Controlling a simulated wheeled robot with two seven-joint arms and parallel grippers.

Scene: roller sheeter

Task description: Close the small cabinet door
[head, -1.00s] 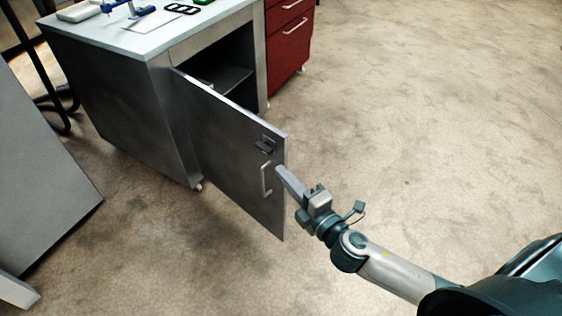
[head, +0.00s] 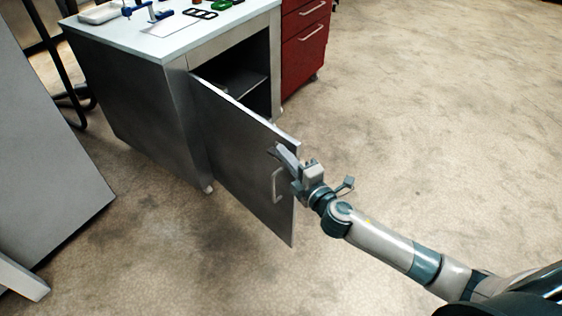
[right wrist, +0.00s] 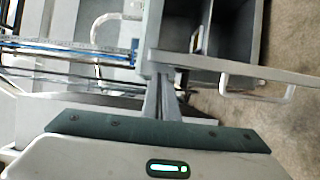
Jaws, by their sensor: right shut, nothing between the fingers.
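The small cabinet door (head: 240,150) stands wide open, swung out from the grey metal cabinet (head: 135,105), whose dark inside (head: 255,85) shows behind it. The door's pale handle (head: 277,186) is near its free edge; it also shows in the right wrist view (right wrist: 262,80). My right gripper (head: 276,152) is shut and empty. Its fingers lie in front of the door's outer face, above the handle, near the free edge, and hide the latch area. In the right wrist view the closed fingers (right wrist: 162,100) reach up to the door; I cannot tell if they touch. My left gripper is not in view.
A red drawer unit (head: 304,45) stands right of the cabinet. Small tools, a blue one (head: 148,10) among them, lie on the worktop (head: 120,32). A grey panel (head: 50,150) stands at the left. The floor (head: 430,120) on the right is clear.

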